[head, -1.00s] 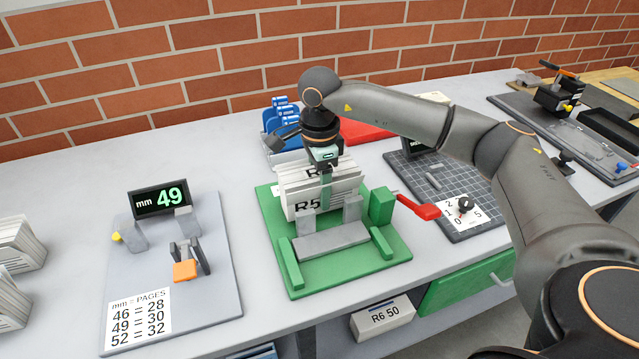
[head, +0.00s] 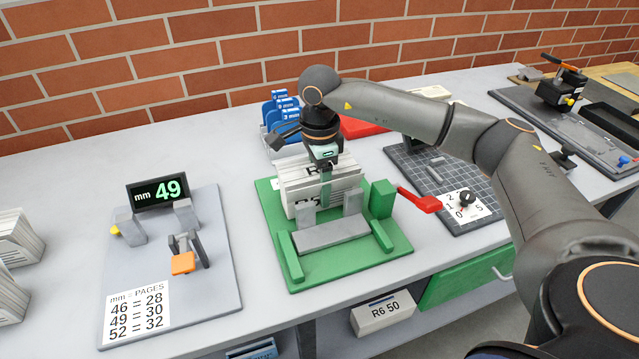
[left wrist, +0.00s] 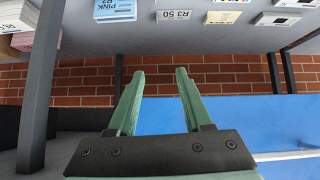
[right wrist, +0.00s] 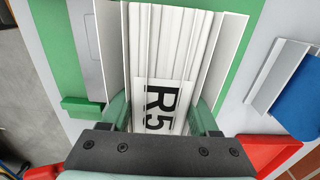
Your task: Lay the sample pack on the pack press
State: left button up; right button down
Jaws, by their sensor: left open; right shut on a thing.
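The sample pack (head: 343,178) is a white stack of papers with an R5 label, and it is on the green pack press (head: 312,278) in the head view. My right gripper (head: 325,190) is shut on the pack from above. In the right wrist view the pack (right wrist: 168,50) shows between the two green fingers of this gripper (right wrist: 163,112), with the R5 label facing the camera. Whether the pack rests fully on the press bed is hidden. My left gripper (left wrist: 155,90) is open and empty in the left wrist view, and it is out of the head view.
A thickness gauge reading 49 (head: 160,194) stands left of the press. A red lever (head: 420,201) sticks out at the press's right, near a dark grid board (head: 420,170). Blue holders (head: 282,115) stand behind. White paper stacks (head: 15,240) lie at the far left.

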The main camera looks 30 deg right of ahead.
jog(key=shift+c, duration=0.3)
grip_release()
jog(key=shift+f, duration=0.1)
notch_tip(320, 180, up, 13)
jog(key=shift+f, duration=0.2)
